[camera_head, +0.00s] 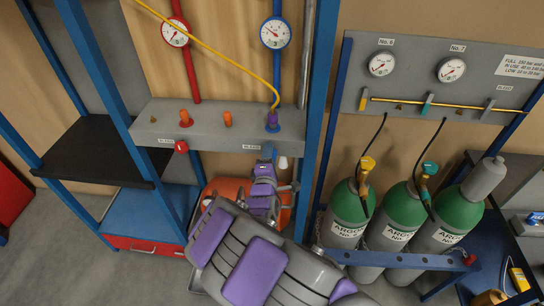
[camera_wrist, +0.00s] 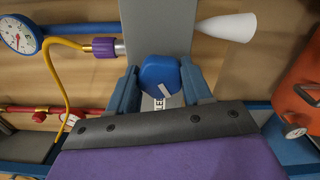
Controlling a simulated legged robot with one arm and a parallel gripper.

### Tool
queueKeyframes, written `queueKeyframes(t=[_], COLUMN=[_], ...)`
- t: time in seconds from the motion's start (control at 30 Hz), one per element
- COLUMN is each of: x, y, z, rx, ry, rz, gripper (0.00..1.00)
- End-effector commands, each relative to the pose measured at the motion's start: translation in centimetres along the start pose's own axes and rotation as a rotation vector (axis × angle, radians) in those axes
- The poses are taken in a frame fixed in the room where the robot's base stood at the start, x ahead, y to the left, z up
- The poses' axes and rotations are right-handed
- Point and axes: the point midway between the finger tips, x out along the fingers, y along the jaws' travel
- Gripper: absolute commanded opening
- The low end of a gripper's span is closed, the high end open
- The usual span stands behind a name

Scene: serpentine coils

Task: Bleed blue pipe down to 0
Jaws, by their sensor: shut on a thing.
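The blue-rimmed gauge (camera_head: 275,33) hangs on the blue pipe (camera_head: 277,82), which runs down to the grey manifold (camera_head: 220,130). Its needle is too small to read surely. My gripper (camera_head: 268,158) is under the manifold's right front, below the purple fitting (camera_head: 272,121). In the wrist view my gripper (camera_wrist: 160,92) has its two blue fingers on either side of a blue knob (camera_wrist: 160,72), shut on it. In the head view my arm hides the knob. The blue gauge also shows at the wrist view's left edge (camera_wrist: 18,35).
A yellow hose (camera_head: 215,52) runs to the purple fitting. A red pipe (camera_head: 190,80) with a gauge (camera_head: 175,33) stands left. A white cone (camera_wrist: 228,27) is beside the knob. Green argon cylinders (camera_head: 403,212) stand right, beyond a blue post (camera_head: 318,110). An orange object (camera_head: 222,190) lies behind my arm.

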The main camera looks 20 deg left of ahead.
Motion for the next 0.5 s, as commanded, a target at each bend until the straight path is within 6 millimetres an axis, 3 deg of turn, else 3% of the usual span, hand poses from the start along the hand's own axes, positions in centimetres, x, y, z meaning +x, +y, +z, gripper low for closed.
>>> queueKeyframes(t=[0.03, 0.5], x=[-0.18, -0.16], y=[-0.14, -0.43], z=[-0.74, -0.84], rx=[-0.013, -0.034], ry=[0.016, 0.017], rz=[-0.002, -0.008], gripper=[0.19, 0.19])
